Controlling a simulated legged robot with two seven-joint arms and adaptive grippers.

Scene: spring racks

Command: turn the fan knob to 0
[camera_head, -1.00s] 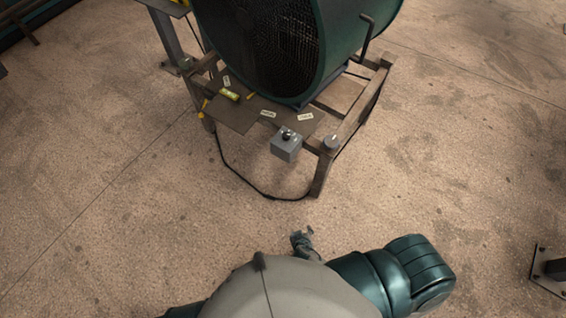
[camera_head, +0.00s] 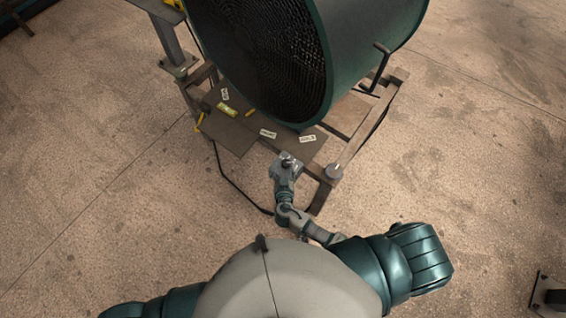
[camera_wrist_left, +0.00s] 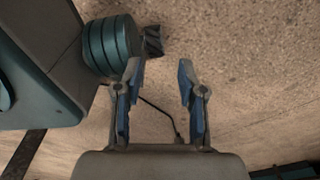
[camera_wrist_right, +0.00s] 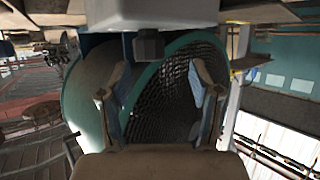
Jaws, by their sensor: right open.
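The fan knob (camera_wrist_right: 150,45) is a dark grey block projecting from the light grey control box (camera_wrist_right: 150,10) in the right wrist view. That view seems upside down. My right gripper (camera_wrist_right: 160,76) is open, its two fingers spread wide on either side, with the knob a little beyond the tips and between them. In the head view my right gripper (camera_head: 286,165) is over the box at the stand's front edge and hides most of it. The knob's pointer and scale cannot be read. My left gripper (camera_wrist_left: 160,72) is open and empty above the floor, outside the head view.
The large green drum fan (camera_head: 345,60) stands on a wooden stand with labelled brown boards (camera_head: 233,135). A cable runs on the floor.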

